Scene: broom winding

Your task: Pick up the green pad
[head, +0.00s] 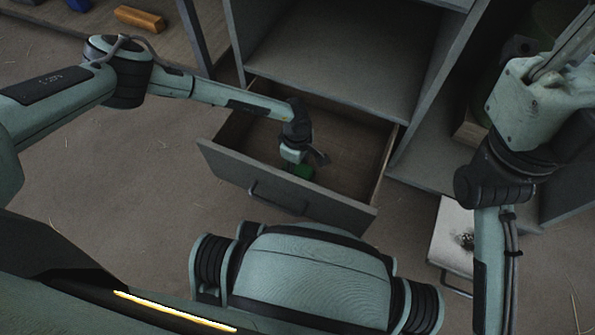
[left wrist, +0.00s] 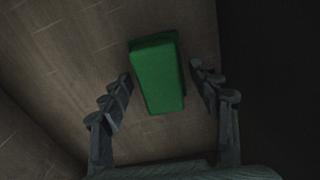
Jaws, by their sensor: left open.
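The green pad (left wrist: 157,75) lies on the wooden floor of an open drawer (head: 335,203). In the left wrist view it sits between and a little beyond the fingertips of my left gripper (left wrist: 160,78), with a gap on each side. In the head view only part of the green pad (head: 303,171) shows, beside my left gripper (head: 306,163), which reaches down into the drawer. My left gripper is open and empty. My right arm is at the right of the head view, and its gripper jaws cannot be made out clearly.
The drawer's front panel with a dark handle (head: 276,200) faces my base. Grey cabinet shelving (head: 335,70) stands behind and above the drawer. A wooden-handled object (head: 140,19) lies at the upper left. A white box (head: 456,238) is at the lower right.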

